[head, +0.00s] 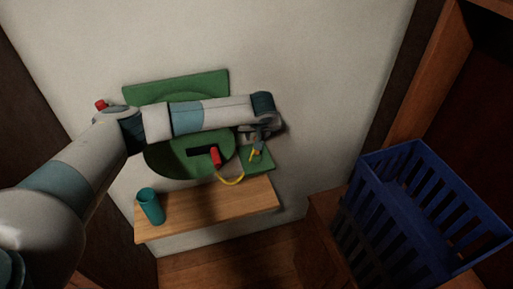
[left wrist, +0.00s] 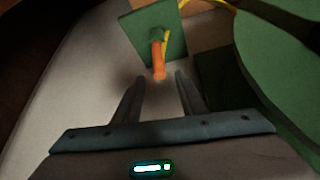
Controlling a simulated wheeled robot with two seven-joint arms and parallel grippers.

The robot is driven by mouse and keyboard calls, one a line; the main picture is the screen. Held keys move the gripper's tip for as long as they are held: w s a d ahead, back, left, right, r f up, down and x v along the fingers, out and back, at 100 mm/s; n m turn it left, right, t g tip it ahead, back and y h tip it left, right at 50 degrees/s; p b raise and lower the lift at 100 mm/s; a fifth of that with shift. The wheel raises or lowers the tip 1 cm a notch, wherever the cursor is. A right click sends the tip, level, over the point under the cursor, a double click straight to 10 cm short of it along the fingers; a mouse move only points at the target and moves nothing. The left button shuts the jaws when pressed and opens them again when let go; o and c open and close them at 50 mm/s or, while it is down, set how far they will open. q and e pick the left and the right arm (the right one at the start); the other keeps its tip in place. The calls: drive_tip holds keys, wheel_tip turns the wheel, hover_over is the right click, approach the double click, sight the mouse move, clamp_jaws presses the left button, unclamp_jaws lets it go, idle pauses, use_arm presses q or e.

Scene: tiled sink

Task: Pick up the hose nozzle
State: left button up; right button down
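An orange, stubby piece with a yellow part beside it, which looks like the hose nozzle (left wrist: 158,62), stands on a square green plate (left wrist: 142,27) in the left wrist view. My left gripper (left wrist: 159,80) is open, and the orange end lies just ahead of its fingertips, in line with the gap. In the head view my left gripper (head: 259,137) is above the green plate (head: 261,165) right of the sink, partly covering what stands there. A yellow hose (head: 230,182) runs between the plate and a red piece (head: 215,155) at the sink. My right gripper is not in view.
The green sink (head: 165,160) is partly hidden by my left arm. A teal cup (head: 151,207) stands on the wooden shelf (head: 210,206) below it. A blue slatted basket (head: 400,210) stands at the right. The shelf's middle and right are clear.

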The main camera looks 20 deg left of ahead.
use_arm(q)
drive_tip(key=x, duration=0.1)
drive_tip(key=p+x, duration=0.1)
drive_tip(key=shift+s+f+p, duration=0.1)
drive_tip(key=shift+f+p, duration=0.2)
drive_tip(key=shift+f, duration=0.1)
drive_tip(key=shift+w+a+f, duration=0.1)
drive_tip(key=shift+w+f, duration=0.2)
drive_tip(key=shift+f, duration=0.3)
clamp_jaws()
